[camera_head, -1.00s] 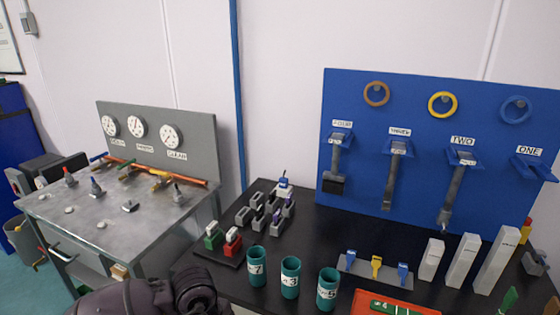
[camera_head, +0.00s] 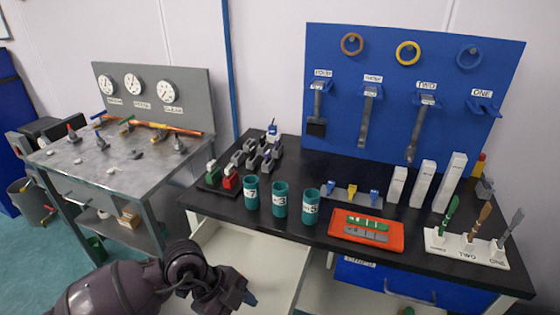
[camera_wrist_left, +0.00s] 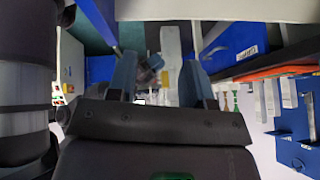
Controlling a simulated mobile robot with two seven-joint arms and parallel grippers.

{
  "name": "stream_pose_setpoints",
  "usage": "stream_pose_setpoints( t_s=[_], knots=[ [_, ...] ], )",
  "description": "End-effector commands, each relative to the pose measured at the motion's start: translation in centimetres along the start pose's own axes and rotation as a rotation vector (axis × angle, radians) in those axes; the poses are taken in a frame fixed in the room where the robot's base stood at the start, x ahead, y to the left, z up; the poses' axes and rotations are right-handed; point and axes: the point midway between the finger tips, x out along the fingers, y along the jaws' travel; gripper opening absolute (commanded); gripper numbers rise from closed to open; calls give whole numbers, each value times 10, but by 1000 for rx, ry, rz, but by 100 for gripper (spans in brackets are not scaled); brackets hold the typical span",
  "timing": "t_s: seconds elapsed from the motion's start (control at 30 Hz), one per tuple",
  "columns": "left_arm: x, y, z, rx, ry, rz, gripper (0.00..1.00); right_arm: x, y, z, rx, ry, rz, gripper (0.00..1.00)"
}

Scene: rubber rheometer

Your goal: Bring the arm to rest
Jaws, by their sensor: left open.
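My left arm (camera_head: 125,290) comes in from the lower left in the head view, dark and bent at the wrist. Its left gripper (camera_head: 237,298) is at the bottom edge, in front of the black bench and over the open pale drawer (camera_head: 250,262). In the left wrist view the two blue-grey fingers of the left gripper (camera_wrist_left: 160,82) stand apart, and no object is seen held between them. My right gripper is not in view.
The black bench (camera_head: 330,237) holds teal cups (camera_head: 280,199), an orange tray (camera_head: 366,232), white blocks (camera_head: 423,184) and a white brush holder (camera_head: 466,247). A blue tool board (camera_head: 400,60) stands behind. A grey metal table (camera_head: 110,170) is at left.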

Motion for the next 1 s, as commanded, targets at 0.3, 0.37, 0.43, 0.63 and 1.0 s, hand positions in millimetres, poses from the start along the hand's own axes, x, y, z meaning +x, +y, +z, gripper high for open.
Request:
stream_pose_setpoints(
  t_s=[0.3,0.37,0.43,0.63,1.0],
  knots=[
    [-30,-24,-100,80,568,-435,47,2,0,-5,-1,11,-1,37],
    [-45,-31,-111,68,653,-552,47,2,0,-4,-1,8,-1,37],
    [-65,-39,-118,40,733,-693,47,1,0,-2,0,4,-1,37],
    [-124,-55,-107,-127,847,-1108,47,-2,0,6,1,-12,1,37],
    [-184,-29,1,-724,604,-1672,47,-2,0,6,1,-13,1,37]
  ],
)
